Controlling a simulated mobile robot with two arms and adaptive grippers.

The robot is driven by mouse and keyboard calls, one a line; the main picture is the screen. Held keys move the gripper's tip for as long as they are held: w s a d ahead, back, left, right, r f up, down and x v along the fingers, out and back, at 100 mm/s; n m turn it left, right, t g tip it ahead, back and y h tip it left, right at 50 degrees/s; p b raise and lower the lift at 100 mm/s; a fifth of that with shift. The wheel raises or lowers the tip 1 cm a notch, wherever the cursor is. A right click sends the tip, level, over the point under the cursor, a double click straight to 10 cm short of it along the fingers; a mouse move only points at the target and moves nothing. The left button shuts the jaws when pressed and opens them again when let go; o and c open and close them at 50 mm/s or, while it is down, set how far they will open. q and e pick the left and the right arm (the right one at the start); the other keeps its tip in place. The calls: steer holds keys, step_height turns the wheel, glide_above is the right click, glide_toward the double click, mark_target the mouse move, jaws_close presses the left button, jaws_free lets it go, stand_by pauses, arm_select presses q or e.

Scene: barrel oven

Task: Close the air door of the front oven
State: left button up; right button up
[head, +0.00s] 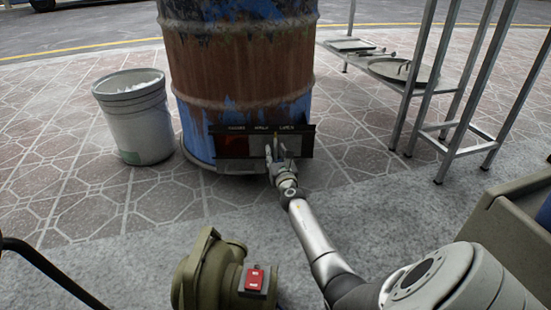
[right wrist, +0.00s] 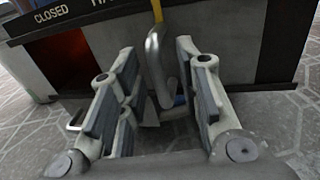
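The front oven is a rusty brown and blue barrel (head: 240,60). Low on its front is the air door (head: 234,144), a panel under a black strip (right wrist: 70,12) on which the word CLOSED shows at the left in the right wrist view. A dark red opening (right wrist: 62,66) shows at the left, beside the pale door plate (right wrist: 120,40). My right gripper (head: 277,150) is in front of the door. In the right wrist view its fingers (right wrist: 158,85) are apart, on either side of a grey upright handle (right wrist: 156,62); contact is not clear. My left gripper is not in view.
A white bucket (head: 135,115) stands left of the barrel. A metal rack (head: 420,90) with trays stands at the right. A green machine with a red switch (head: 254,279) is at the front. Paving between bucket and machine is clear.

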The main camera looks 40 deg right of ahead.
steer(key=shift+w+d, duration=0.15)
steer(key=shift+w, duration=0.15)
steer(key=shift+c, duration=0.4)
jaws_close()
steer(key=shift+w, duration=0.1)
